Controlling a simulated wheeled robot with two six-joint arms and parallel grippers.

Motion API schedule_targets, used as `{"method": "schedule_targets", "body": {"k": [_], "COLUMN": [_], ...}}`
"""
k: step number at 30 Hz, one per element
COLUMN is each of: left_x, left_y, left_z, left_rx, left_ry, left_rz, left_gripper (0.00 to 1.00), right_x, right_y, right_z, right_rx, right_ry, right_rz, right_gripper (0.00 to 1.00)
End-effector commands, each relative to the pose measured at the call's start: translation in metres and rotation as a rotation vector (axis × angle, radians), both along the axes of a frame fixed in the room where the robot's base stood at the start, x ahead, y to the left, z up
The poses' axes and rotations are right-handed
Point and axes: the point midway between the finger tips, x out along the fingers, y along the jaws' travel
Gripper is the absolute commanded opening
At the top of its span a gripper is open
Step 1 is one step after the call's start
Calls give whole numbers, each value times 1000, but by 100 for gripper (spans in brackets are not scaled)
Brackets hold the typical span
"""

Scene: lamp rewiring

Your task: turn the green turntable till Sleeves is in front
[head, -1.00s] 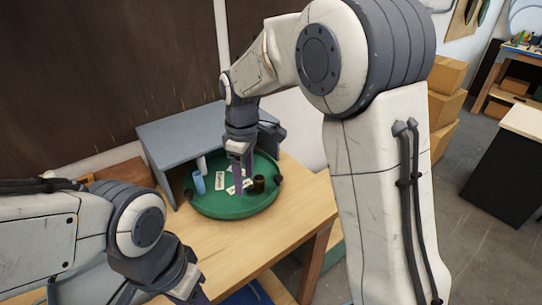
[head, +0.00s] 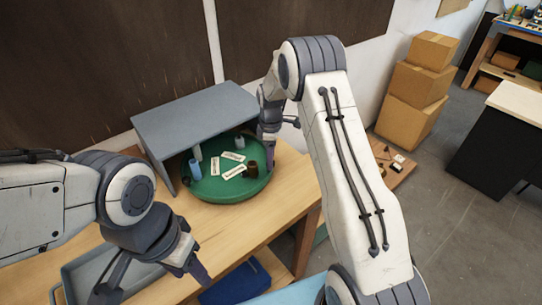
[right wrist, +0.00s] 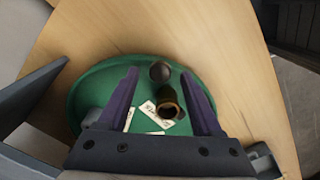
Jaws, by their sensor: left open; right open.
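The green turntable (head: 225,190) sits on the wooden table, partly under a grey shelf. On it are several white label cards (head: 233,172), too small to read, a blue cylinder (head: 195,168), a brown cup (head: 252,169) and a grey cylinder (head: 239,143). My right gripper (head: 269,160) is open at the turntable's right side. In the right wrist view its purple fingers (right wrist: 160,74) are spread over the turntable, with the brown cup (right wrist: 170,103) and a dark round knob (right wrist: 160,71) showing between them. My left gripper (head: 195,268) is open over the table's front, away from the turntable.
The grey shelf (head: 190,115) covers the turntable's back left. Cardboard boxes (head: 412,85) stand at the right. The table's middle front is clear.

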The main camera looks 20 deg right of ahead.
Motion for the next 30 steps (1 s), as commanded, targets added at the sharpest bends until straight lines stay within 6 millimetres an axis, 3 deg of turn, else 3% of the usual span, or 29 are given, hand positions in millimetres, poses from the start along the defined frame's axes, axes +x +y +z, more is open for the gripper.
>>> {"method": "schedule_targets", "body": {"k": [6, 13, 18, 30], "left_x": [0, 0, 0, 0], "left_y": [0, 0, 0, 0], "left_z": [4, 4, 4, 4], "left_rx": [0, 0, 0, 0], "left_ry": [0, 0, 0, 0], "left_rz": [0, 0, 0, 0], "left_gripper": [50, 50, 50, 50], "right_x": [0, 0, 0, 0], "right_y": [0, 0, 0, 0], "right_z": [-13, -13, -13, -13], "right_rx": [0, 0, 0, 0], "right_ry": [0, -1, -1, -1], "right_rz": [0, 0, -1, -1], "right_gripper": [66, 66, 1, 0]}}
